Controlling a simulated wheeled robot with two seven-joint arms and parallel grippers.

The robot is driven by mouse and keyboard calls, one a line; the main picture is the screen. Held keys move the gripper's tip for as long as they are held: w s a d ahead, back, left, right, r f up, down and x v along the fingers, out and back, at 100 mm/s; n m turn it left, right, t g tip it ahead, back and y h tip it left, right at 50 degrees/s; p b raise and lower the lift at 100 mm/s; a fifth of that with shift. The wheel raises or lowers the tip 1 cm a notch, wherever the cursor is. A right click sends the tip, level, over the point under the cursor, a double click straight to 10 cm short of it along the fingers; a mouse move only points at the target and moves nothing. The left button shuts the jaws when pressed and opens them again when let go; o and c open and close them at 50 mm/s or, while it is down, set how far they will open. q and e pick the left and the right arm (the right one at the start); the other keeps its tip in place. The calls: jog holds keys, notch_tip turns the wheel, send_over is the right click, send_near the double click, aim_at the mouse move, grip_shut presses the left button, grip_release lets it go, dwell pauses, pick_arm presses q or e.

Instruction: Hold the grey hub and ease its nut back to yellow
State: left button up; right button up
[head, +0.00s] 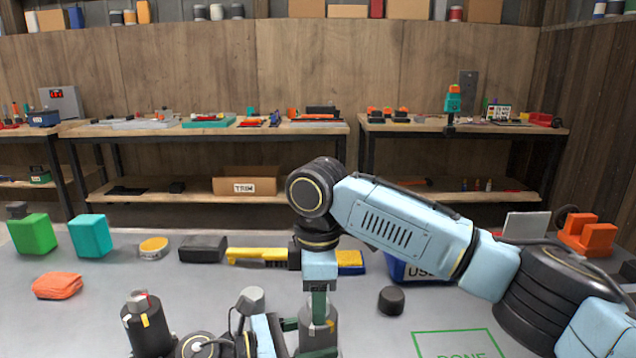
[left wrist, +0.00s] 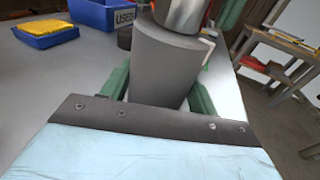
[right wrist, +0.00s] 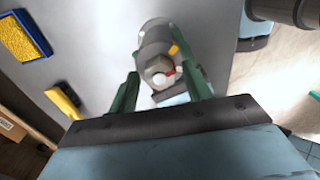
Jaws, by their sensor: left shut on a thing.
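The grey hub (head: 318,337) stands upright on the table at the lower middle of the head view. My left gripper (head: 304,340) is shut on its sides; the left wrist view shows the hub (left wrist: 163,70) between the green fingers. The metallic nut (right wrist: 160,72) on top carries a red mark, which sits apart from the yellow mark (right wrist: 174,49) on the hub. My right gripper (right wrist: 160,82) points down from above, open, with a finger on each side of the nut and visible gaps. In the head view its fingers hide the nut.
A dark hub-like post (head: 148,332) with a yellow mark stands at left. Behind are a yellow brush (head: 258,255), a blue USED bin (head: 400,272) and a black cylinder (head: 391,301). A green DONE square (head: 458,345) lies at right. The table front right is mostly clear.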

jog(key=c, duration=0.7)
jog(key=shift+n, duration=1.2)
jog(key=shift+n, duration=1.1)
jog(key=o, duration=0.9)
jog(key=shift+r, duration=0.1)
jog(key=shift+r, duration=2.9)
